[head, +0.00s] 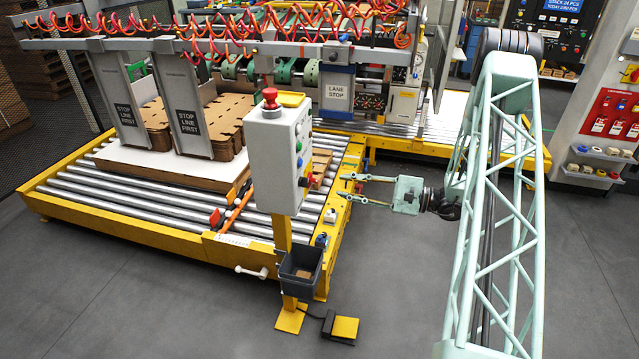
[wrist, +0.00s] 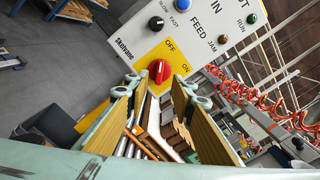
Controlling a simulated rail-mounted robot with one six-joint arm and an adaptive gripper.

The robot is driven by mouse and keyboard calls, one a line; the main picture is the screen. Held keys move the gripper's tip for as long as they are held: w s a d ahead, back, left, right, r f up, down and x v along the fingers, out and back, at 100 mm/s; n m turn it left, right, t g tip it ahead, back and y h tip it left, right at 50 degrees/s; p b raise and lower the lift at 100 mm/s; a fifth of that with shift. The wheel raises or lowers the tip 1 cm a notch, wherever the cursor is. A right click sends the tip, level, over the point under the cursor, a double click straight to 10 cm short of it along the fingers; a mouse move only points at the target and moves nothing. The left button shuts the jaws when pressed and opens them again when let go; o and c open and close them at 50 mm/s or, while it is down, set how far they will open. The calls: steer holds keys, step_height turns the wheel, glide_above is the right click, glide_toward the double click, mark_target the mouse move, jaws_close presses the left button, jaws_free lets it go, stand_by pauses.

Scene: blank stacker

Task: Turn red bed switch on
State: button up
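The red bed switch (wrist: 159,71) is a round knob on a yellow plate of the grey control box (wrist: 125,22). OFF is printed above it and ON to its right in the wrist view. Its pale mark seems to point up, nearer OFF, but it is small. My gripper (wrist: 160,84) is open and empty, with one finger on each side of the switch in the picture and apparently short of it. In the head view my gripper (head: 343,186) is open, to the right of the control box (head: 270,150) and apart from it.
The box carries a black knob (wrist: 156,23), several push buttons and a red mushroom button (head: 270,98) on top. A grey bin (head: 300,268) hangs below on the yellow post. The roller bed (head: 130,198) lies left. The floor right of the post is clear up to a foot pedal (head: 343,327).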

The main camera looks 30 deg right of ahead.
mark_target(317, 182)
steer(key=shift+b+x, duration=0.4)
steer(key=shift+x, duration=4.25)
steer(key=shift+c, duration=0.7)
jaws_close()
